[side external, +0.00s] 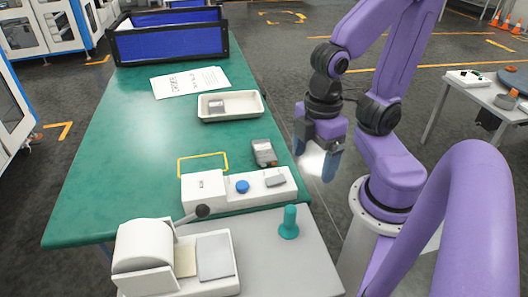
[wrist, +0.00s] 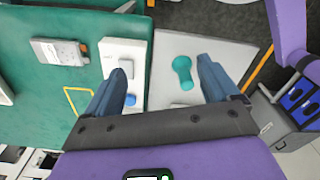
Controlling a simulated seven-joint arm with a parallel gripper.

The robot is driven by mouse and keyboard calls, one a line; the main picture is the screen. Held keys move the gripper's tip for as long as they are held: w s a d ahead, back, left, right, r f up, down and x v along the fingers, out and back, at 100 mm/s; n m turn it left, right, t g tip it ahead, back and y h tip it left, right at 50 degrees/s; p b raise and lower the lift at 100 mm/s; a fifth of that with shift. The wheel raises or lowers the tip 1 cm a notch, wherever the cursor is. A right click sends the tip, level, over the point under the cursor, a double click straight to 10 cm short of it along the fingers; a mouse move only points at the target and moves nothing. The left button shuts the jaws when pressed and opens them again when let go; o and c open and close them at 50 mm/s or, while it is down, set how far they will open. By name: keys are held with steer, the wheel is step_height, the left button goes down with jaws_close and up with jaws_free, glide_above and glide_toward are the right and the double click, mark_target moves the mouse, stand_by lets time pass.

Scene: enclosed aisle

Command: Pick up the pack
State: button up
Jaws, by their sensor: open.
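A grey pack (side external: 264,152) lies on the green table beside a white device with a blue button. In the wrist view the pack (wrist: 60,52) is at the upper left, with orange at one end. A second grey item (side external: 217,107) lies in a cream tray; I cannot tell whether it is also a pack. My gripper (side external: 321,163) hangs above and to the right of the table edge, apart from the pack. In the wrist view the gripper (wrist: 160,68) has its fingers wide apart with nothing held between them.
The white device (side external: 203,190) stands near the pack, by a yellow outline (side external: 203,163). The cream tray (side external: 258,110) is behind. A teal knobbed piece (side external: 289,222) stands on the grey surface beside a white lever machine (side external: 145,250).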

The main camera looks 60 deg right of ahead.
steer(key=w+d+r+m, duration=0.1)
steer(key=w+m, duration=0.4)
steer(key=w+d+r+m, duration=0.2)
steer(key=w+m, duration=0.4)
steer(key=m, duration=1.1)
glide_above(264, 149)
step_height(264, 149, down, 10)
steer(key=shift+w+d+r, duration=0.1)
steer(key=shift+w+r, duration=0.05)
steer(key=shift+r, duration=0.05)
steer(key=shift+f, duration=2.65)
steer(key=c, duration=1.2)
